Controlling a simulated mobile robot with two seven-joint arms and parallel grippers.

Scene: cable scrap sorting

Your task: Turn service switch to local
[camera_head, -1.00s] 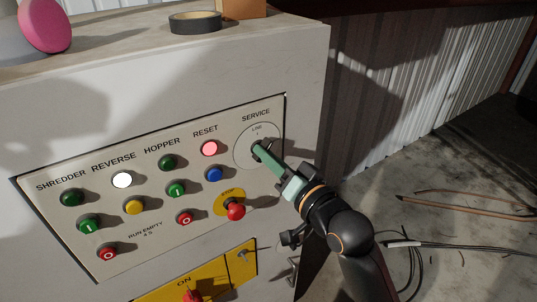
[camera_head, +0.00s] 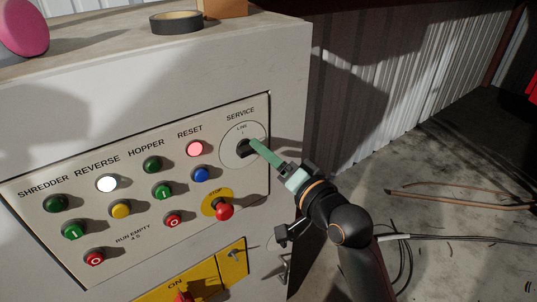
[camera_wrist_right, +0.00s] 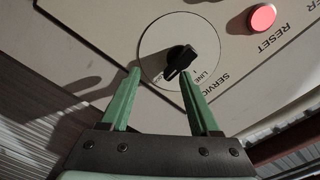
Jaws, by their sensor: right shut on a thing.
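The service switch (camera_head: 243,149) is a black knob on a round pale plate at the upper right of the control panel (camera_head: 140,240). A "LINE" label shows on the plate; I cannot read a "LOCAL" label. My right gripper (camera_head: 254,146), with green fingers, reaches the knob from the lower right and is shut on it. In the right wrist view the knob (camera_wrist_right: 179,60) lies close to the right fingertip, and a gap shows beside the left fingertip. The fingers partly hide the knob in the head view. My left gripper is not in view.
Close by are a lit red reset button (camera_head: 195,148), a blue button (camera_head: 200,174) and a red stop button (camera_head: 224,211). A tape roll (camera_head: 177,22) lies on the cabinet top. Cables (camera_head: 455,198) lie on the floor at the right.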

